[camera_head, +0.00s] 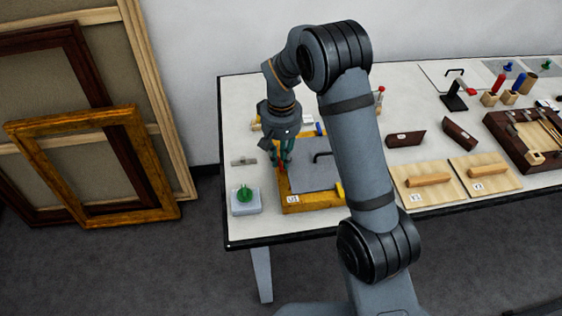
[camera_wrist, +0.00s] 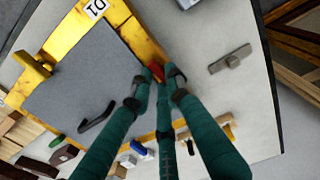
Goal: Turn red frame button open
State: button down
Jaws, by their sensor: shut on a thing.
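The gilt frame (camera_head: 318,207) lies on the table with a grey panel (camera_head: 315,176) inside it and a black handle on the panel. In the wrist view its yellow rim (camera_wrist: 142,38) carries a label reading D1. The red frame button (camera_wrist: 156,71) sits on the rim; only a small part shows between my fingertips. My gripper (camera_head: 283,163) points down at the left side of the frame. In the wrist view its green fingers (camera_wrist: 159,80) are closed around the red button. A yellow button (camera_wrist: 30,66) sits on another side of the rim.
A green knob on a grey block (camera_head: 246,203) stands left of the frame, near the table's front left corner. A flat metal piece (camera_head: 244,161) lies behind it. Wooden boards with handles (camera_head: 423,181) and a brown tray (camera_head: 520,140) are to the right.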

jog(key=shift+m+b, duration=0.45)
jog(key=shift+m, duration=0.35)
jog(key=c, duration=1.7)
grip_release()
jog(key=shift+o, duration=0.2)
notch_tip(320, 180, up, 12)
